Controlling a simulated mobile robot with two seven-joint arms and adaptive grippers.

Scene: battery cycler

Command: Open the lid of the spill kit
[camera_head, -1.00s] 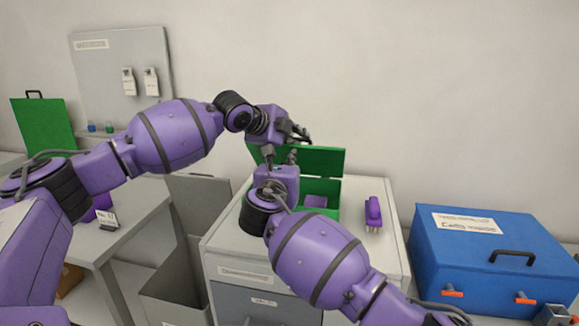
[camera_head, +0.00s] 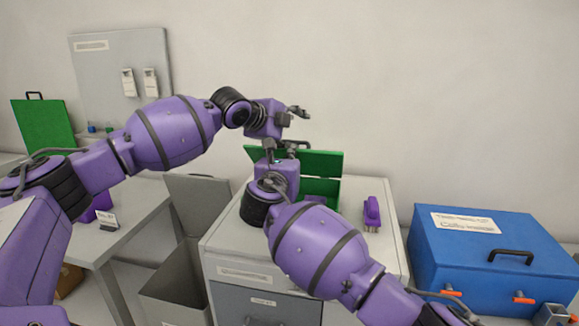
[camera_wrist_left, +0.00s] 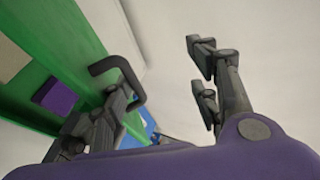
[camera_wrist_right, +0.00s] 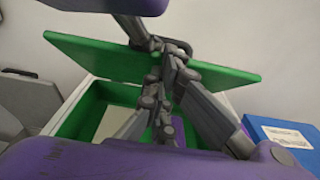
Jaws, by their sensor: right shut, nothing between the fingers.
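The green box (camera_head: 318,190), which I take for the spill kit, stands on the cabinet. Its lid (camera_head: 325,163) is raised at the back; it also shows in the right wrist view (camera_wrist_right: 100,58). The lid's black handle (camera_wrist_left: 117,70) is close to one finger of my left gripper (camera_wrist_left: 158,90); I cannot tell if they touch. My left gripper is open above and behind the lid. My right gripper (camera_wrist_right: 163,95) is shut and empty, over the box in front of the raised lid. In the head view, my arms hide part of the box and lid.
A purple object (camera_head: 372,213) stands on the cabinet top (camera_head: 385,245) right of the box. A blue case (camera_head: 480,245) with a handle is farther right. An open grey bin (camera_head: 175,285) is on the left. Another green lid (camera_head: 43,125) stands at far left.

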